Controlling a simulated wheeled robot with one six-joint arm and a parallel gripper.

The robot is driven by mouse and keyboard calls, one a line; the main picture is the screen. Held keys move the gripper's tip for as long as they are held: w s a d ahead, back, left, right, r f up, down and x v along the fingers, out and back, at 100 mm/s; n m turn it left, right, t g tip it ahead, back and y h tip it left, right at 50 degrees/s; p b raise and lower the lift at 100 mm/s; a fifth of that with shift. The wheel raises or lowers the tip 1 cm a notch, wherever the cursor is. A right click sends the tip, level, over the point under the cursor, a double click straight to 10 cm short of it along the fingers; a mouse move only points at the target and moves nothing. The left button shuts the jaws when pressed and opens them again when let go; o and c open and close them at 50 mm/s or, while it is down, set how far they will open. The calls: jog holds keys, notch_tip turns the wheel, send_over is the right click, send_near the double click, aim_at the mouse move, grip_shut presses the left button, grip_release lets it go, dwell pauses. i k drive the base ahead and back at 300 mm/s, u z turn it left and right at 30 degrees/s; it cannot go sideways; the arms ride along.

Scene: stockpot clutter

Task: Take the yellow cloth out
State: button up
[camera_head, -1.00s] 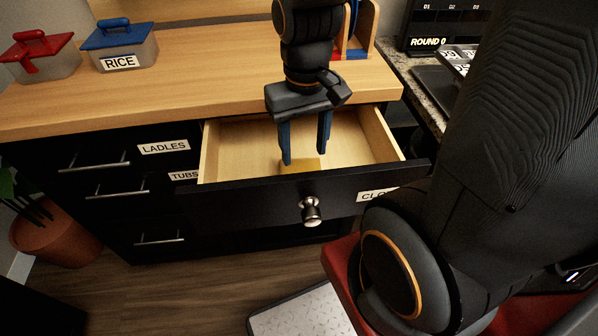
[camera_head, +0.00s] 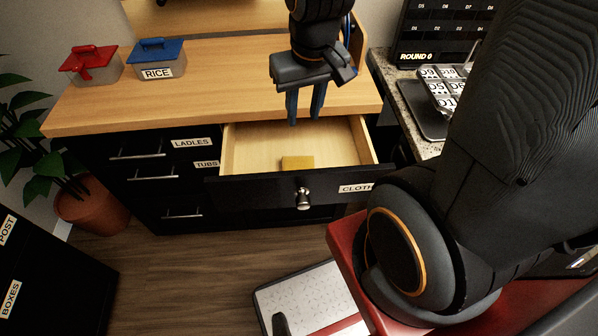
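The yellow cloth (camera_head: 297,163) is a small folded block on the floor of the open drawer (camera_head: 250,148), near its front panel. The drawer front carries a label that begins "CLOTH" and a round metal knob (camera_head: 303,199). My gripper (camera_head: 305,121) hangs above the back part of the drawer, pointing down. Its two blue fingers are apart with nothing between them. The gripper is clear of the cloth, which lies lower and nearer the front.
A red-lidded tub (camera_head: 93,65) and a blue-lidded tub (camera_head: 158,60) marked RICE stand on the wooden counter (camera_head: 225,80). Closed drawers marked LADLES and TUBS are at left. A potted plant (camera_head: 88,205) stands on the floor. A dark tray with numbered cards (camera_head: 440,90) is at right.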

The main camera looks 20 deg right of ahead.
aim_at(289, 163)
jog(key=k, duration=0.4)
jog(key=u, duration=1.8)
jog(key=i, duration=1)
jog(key=z, duration=1.9)
